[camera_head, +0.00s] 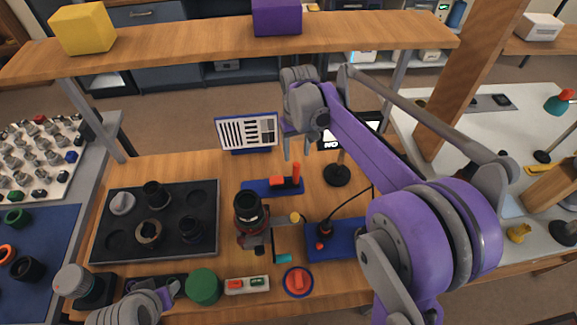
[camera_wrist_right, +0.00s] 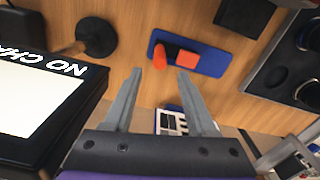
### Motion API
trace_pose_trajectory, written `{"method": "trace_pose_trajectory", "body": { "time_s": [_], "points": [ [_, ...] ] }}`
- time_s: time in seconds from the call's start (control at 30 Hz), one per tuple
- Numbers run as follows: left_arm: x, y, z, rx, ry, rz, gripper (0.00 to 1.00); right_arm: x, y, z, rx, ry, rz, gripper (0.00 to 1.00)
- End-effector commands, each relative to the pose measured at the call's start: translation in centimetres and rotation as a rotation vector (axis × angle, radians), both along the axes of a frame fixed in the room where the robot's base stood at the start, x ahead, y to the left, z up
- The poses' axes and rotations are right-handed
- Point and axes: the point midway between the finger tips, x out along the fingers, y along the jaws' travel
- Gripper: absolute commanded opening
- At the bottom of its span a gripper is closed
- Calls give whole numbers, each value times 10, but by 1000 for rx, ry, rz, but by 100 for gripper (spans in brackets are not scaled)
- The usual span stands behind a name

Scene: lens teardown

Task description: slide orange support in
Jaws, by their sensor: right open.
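The orange support (camera_head: 296,172) is an upright orange piece on a small blue base (camera_head: 256,187), near the middle of the table. A lower orange block sits beside it. In the wrist view the orange pieces (camera_wrist_right: 187,59) lie on the blue base (camera_wrist_right: 213,61), just beyond my fingertips. My right gripper (camera_head: 296,147) is open and empty, pointing down above and behind the support, apart from it. It also shows in the wrist view (camera_wrist_right: 160,76). My left gripper (camera_head: 165,297) is low at the left front edge, and its jaws cannot be made out.
A dark lens (camera_head: 249,208) on a stand is left of the support. A black tray (camera_head: 99,232) with lens parts lies further left. A chart board (camera_head: 247,131) stands behind, and a black round stand (camera_head: 337,175) is to the right. A shelf (camera_head: 220,47) crosses behind.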

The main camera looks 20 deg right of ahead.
Motion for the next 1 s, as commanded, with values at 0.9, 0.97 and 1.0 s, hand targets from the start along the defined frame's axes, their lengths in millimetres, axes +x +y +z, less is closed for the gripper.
{"method": "trace_pose_trajectory", "body": {
  "time_s": [0.9,0.97,1.0],
  "points": [
    [-2,0,-6,0,4,0,50,0,0,-103,0,-3,0,57],
    [-2,0,-6,0,4,0,50,0,0,-103,0,-3,0,57],
    [-2,0,-6,0,4,0,50,0,0,-103,0,-3,0,55]
  ]
}}
